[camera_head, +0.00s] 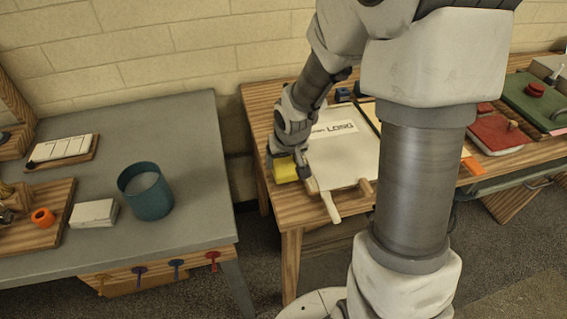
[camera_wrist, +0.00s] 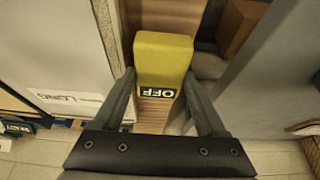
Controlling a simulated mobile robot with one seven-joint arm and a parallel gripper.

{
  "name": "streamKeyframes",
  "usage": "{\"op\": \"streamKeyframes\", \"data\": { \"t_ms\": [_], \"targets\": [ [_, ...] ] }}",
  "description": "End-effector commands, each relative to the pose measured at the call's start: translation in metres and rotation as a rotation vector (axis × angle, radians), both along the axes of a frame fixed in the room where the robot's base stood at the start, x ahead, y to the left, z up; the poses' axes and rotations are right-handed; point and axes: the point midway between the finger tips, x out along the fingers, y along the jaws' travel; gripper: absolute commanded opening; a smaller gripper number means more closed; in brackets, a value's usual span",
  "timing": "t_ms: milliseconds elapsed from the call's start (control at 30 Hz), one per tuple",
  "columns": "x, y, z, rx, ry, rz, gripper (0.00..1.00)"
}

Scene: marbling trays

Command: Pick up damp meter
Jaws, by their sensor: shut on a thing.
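The damp meter looks to be the yellow block (camera_wrist: 163,62) with a dark "OFF" label in the wrist view. It sits between the two fingers of my gripper (camera_wrist: 160,95), which are shut on it. In the head view the yellow block (camera_head: 284,170) shows at the left edge of the wooden table, beside a white board marked "LONG" (camera_head: 350,165). My gripper (camera_head: 281,160) is over it there, and my arm hides part of the scene. I cannot tell whether the block touches the table.
A grey table (camera_head: 200,215) on the left holds a teal pot (camera_head: 147,195) and a white block (camera_head: 94,213). A gap separates it from the wooden table (camera_head: 290,215). A pale-handled tool (camera_head: 330,206) lies close to my gripper. Red and green trays stand far right.

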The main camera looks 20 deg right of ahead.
Motion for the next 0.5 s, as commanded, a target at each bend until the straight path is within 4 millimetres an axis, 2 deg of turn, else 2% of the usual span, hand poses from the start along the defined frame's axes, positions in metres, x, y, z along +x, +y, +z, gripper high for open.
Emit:
{"op": "streamKeyframes", "data": {
  "t_ms": [33,100,500],
  "targets": [
    [0.002,-0.001,0.016,0.0,-0.007,-0.002,0.15],
    [-0.001,-0.003,0.027,0.001,-0.005,-0.004,0.15],
    [-0.033,-0.038,0.052,-0.001,-0.002,-0.006,0.15]
  ]
}}
